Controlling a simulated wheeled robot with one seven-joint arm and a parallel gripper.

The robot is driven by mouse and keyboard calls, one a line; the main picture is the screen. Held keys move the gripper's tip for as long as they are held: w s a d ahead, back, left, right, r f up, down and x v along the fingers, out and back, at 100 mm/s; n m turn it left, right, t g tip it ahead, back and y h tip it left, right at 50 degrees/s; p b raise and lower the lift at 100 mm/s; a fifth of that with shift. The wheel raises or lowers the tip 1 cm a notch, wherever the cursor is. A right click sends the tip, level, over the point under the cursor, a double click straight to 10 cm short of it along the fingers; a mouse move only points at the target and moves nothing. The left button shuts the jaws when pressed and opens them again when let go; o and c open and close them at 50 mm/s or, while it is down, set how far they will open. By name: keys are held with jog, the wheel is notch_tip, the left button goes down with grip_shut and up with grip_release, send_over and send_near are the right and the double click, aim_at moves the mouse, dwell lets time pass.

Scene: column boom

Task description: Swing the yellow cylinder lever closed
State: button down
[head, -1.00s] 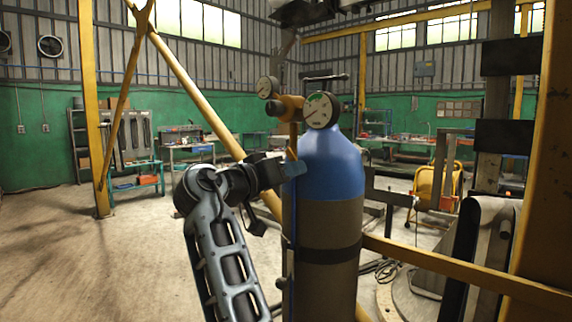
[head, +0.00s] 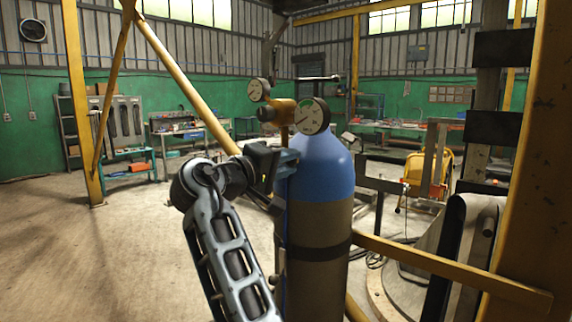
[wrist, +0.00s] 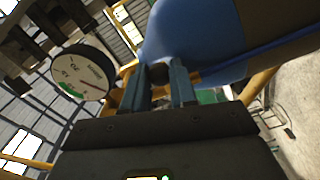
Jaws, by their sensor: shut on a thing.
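The blue-topped gas cylinder (head: 322,180) stands upright in the head view, with a dark band around its lower body. A yellow valve body (head: 284,112) with two round gauges sits at its top. The yellow lever (head: 284,135) hangs down from the valve on the near left side. My gripper (head: 288,158) is at the lever's lower end, close against the blue shoulder, and hides that end. In the wrist view, my gripper's two blue-grey fingers (wrist: 163,82) stand on either side of a dark round end, with yellow metal just behind. The jaws are shut on the lever.
A yellow rail (head: 440,266) runs at the right of the cylinder to a thick yellow column (head: 540,170). A slanting yellow brace (head: 185,80) stands behind my arm. A large gauge (wrist: 83,71) is close to my fingers. The floor at left is open.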

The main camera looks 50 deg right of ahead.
jog(key=shift+w+a+r+n, duration=0.1)
jog(key=shift+r+n, duration=0.1)
jog(key=shift+n, duration=0.2)
jog(key=c, duration=0.9)
grip_release()
jog(key=a+b, duration=0.2)
jog(key=a, duration=0.5)
jog(key=shift+a, duration=0.35)
